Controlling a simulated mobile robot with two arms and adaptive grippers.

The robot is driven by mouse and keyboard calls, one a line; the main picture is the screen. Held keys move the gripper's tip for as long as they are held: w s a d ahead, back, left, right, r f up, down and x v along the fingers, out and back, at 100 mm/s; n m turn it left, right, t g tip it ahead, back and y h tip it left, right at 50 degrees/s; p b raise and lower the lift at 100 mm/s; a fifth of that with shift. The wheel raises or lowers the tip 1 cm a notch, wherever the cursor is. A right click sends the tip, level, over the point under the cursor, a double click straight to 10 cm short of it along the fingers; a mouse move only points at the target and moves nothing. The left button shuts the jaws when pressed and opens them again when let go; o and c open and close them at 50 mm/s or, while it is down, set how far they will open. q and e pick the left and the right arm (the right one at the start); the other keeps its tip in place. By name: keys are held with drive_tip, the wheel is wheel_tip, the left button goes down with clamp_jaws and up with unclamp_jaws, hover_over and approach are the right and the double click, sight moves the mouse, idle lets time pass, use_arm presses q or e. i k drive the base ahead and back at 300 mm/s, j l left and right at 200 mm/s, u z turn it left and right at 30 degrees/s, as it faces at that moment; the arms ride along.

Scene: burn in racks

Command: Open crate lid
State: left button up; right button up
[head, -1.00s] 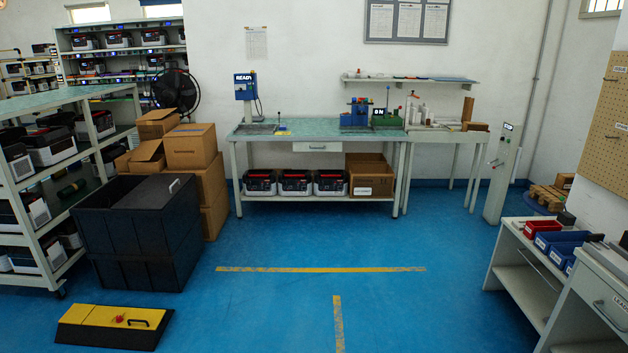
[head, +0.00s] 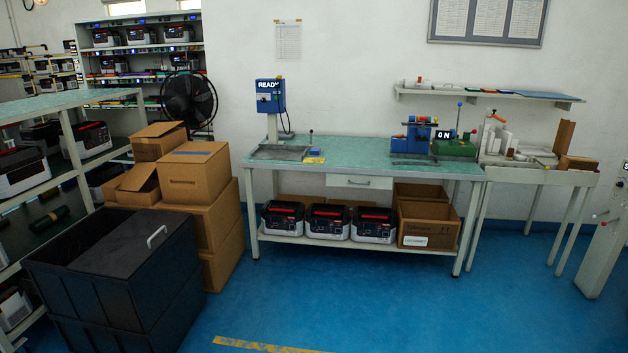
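The large black crate (head: 125,308) stands on the floor at the lower left. Its dark lid (head: 128,241) lies across part of the top, with a pale handle (head: 157,236) near its right end. The left part of the crate's top looks dark, and I cannot tell whether it is open or covered. Neither of my grippers shows in the head view.
Cardboard boxes (head: 200,215) are stacked right behind the crate. A shelf rack (head: 75,178) stands close on its left. A workbench (head: 350,155) with several units beneath stands at the back. Blue floor (head: 350,310) is clear to the crate's right.

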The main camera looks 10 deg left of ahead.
sight(122, 253)
drive_tip(key=i+u, duration=0.1)
drive_tip(key=i, duration=0.45)
drive_tip(key=i+l+u, duration=0.15)
drive_tip(key=i, duration=0.35)
drive_tip(key=i+l+u, duration=0.1)
drive_tip(key=i, duration=0.45)
drive_tip(key=i+u, duration=0.35)
drive_tip(key=u, duration=0.15)
drive_tip(key=i+l+u, duration=0.2)
drive_tip(key=u, duration=0.25)
drive_tip(key=i+l+u, duration=0.3)
drive_tip(key=u, duration=0.2)
drive_tip(key=i+l+u, duration=0.45)
drive_tip(key=k+j, duration=0.05)
drive_tip(key=k, duration=0.05)
